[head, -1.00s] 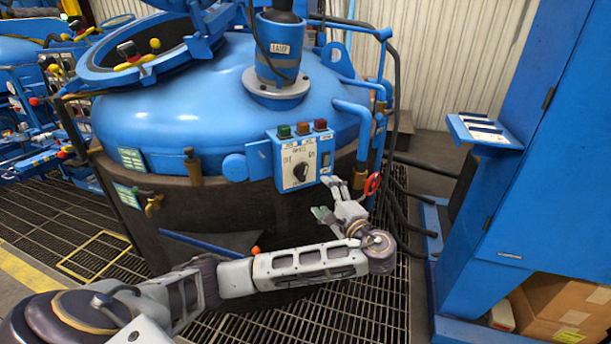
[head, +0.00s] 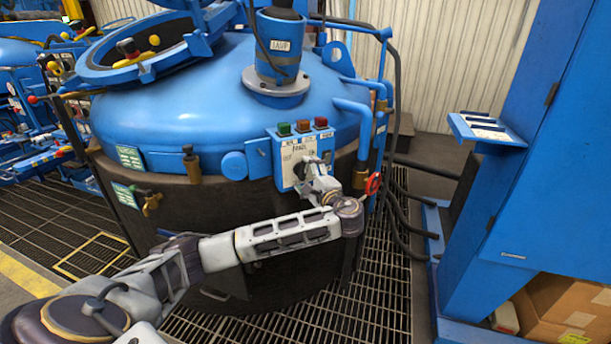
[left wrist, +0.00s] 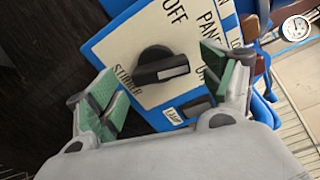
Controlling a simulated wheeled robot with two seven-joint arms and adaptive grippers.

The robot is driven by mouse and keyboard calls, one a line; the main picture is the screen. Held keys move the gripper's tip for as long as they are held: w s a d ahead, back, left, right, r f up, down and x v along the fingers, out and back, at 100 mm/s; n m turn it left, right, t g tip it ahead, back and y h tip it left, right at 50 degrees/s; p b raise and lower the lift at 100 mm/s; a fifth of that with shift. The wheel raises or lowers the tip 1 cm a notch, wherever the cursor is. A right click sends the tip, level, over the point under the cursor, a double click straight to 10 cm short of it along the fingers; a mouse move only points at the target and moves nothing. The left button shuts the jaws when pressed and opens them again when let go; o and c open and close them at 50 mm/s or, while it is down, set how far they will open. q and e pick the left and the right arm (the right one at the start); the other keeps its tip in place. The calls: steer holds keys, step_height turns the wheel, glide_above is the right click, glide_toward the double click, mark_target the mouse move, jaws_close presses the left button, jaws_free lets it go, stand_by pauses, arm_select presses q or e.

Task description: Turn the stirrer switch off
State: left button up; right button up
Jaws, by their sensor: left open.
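The stirrer switch is a black rotary knob (left wrist: 160,66) on a white plate in the left wrist view. Its white mark lies at the right end of its grip, toward a label starting with "O" that my finger partly hides. "OFF" is printed above it. The switch panel (head: 285,168) is a blue box on the furnace front. My left gripper (left wrist: 161,62) is open, with its green-padded fingers on either side of the knob. I cannot tell whether they touch it. In the head view my left gripper (head: 315,170) covers the knob. My right gripper is out of view.
Green, brown and red buttons (head: 302,127) sit on top of the panel. A red handwheel (head: 373,184) and blue pipes (head: 352,108) are close to its right. The blue furnace lid (head: 200,100) is behind. A blue cabinet (head: 530,190) stands at right, with grating between.

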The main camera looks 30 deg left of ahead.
arm_select(q)
steer(key=shift+w+a, duration=0.3)
steer(key=shift+a, duration=0.35)
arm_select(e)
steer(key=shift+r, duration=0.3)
arm_select(q)
steer(key=c, duration=1)
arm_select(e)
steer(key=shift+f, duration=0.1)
